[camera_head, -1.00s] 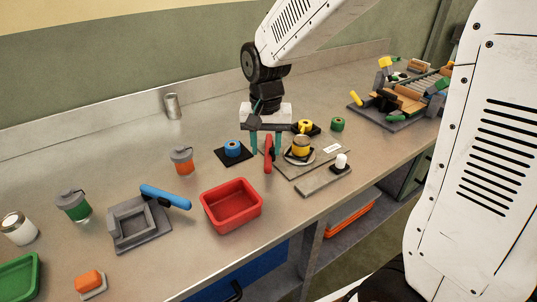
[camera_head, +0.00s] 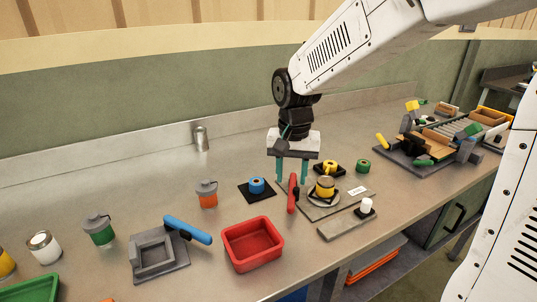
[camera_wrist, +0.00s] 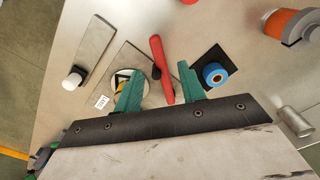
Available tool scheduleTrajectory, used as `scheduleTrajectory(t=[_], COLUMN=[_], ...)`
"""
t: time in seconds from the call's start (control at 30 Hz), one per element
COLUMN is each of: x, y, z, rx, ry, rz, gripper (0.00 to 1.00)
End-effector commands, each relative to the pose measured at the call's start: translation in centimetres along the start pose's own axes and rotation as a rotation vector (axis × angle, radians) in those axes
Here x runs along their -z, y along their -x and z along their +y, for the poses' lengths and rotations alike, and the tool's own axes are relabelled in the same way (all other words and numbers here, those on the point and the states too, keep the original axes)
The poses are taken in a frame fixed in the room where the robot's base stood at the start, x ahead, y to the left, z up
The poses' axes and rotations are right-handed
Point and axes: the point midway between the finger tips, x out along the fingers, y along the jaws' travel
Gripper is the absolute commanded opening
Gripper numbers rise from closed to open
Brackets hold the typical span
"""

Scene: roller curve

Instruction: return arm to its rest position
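My gripper (camera_head: 292,181) points down over the middle of the bench, its two teal fingers apart with nothing held between them. In the wrist view my gripper (camera_wrist: 159,72) also shows its fingers spread. A red-handled tool (camera_head: 292,194) stands just below and between the fingertips in the head view. In the wrist view the red handle (camera_wrist: 162,70) shows in the gap, clear of both fingers. The arm reaches in from the upper right.
Close by are a blue roll (camera_head: 257,185) on a black pad, a yellow piece (camera_head: 325,187) on a round plate, and a red tray (camera_head: 253,244). A grey fixture (camera_head: 158,256) with a blue handle is at left. A cluttered assembly (camera_head: 430,145) stands at right.

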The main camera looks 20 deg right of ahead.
Motion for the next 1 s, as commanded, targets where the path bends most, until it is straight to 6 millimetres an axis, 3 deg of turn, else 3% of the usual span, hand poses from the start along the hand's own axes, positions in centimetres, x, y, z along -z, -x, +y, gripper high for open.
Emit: scheduleTrajectory(t=[0.17, 0.27, 0.6, 0.8, 1.0], x=[-0.3, -2.7, -11.9, -17.0, -19.2], y=[-0.1, -0.7, 3.4, 4.8, 5.7], z=[0.2, 1.8, 9.2, 13.0, 14.7], rx=[-0.008, -0.038, -0.026, -0.006, 0.012], ry=[0.052, 0.159, 0.398, 0.461, 0.442], rz=[-0.014, -0.072, -0.076, -0.012, 0.072], gripper=[0.4, 0.4, 0.4, 0.4, 0.4])
